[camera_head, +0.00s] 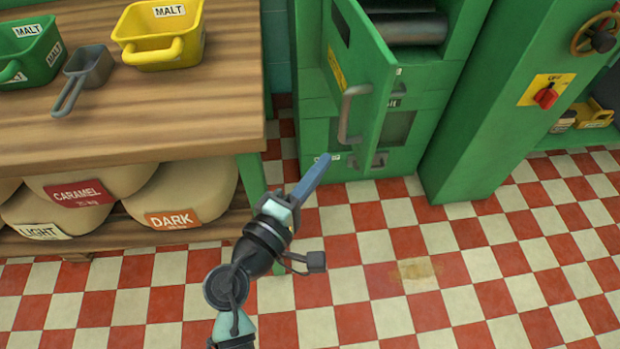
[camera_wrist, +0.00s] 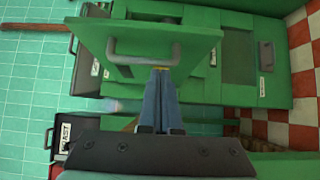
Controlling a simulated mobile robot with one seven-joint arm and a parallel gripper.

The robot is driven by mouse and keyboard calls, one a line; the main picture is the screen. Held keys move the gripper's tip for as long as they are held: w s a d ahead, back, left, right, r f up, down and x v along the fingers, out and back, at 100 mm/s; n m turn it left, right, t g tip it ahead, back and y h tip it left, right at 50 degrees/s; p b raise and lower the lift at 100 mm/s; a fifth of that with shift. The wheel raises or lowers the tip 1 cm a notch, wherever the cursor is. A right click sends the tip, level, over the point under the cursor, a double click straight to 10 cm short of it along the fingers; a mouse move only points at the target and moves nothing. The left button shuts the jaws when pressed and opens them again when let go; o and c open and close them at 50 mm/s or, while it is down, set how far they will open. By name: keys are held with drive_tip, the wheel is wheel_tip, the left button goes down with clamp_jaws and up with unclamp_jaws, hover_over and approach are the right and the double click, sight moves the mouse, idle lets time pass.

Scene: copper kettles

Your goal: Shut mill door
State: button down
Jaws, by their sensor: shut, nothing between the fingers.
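The green mill door (camera_head: 360,75) stands swung open in the head view, hinged on its right side, with a grey bar handle (camera_head: 350,115) near its free left edge. Behind it the green mill (camera_head: 425,110) shows its open upper bay with grey rollers (camera_head: 405,28). My gripper (camera_head: 322,165) is shut and empty, just below and left of the door's lower edge. In the wrist view the blue fingers (camera_wrist: 160,85) are together and point at the door (camera_wrist: 190,40), close to its handle (camera_wrist: 142,58). I cannot tell whether they touch it.
A wooden table (camera_head: 200,100) on the left holds yellow and green malt bins (camera_head: 160,35) and a grey scoop (camera_head: 85,75). Sacks (camera_head: 185,195) lie on its lower shelf. A green post (camera_head: 500,110) with a red switch (camera_head: 545,96) stands right. The checkered floor in front is clear.

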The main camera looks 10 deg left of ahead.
sight(367, 134)
drive_tip(key=shift+w+d+b, duration=0.3)
drive_tip(key=shift+w+d, duration=2.35)
drive_tip(key=shift+w, duration=0.15)
drive_tip(key=shift+d, duration=0.1)
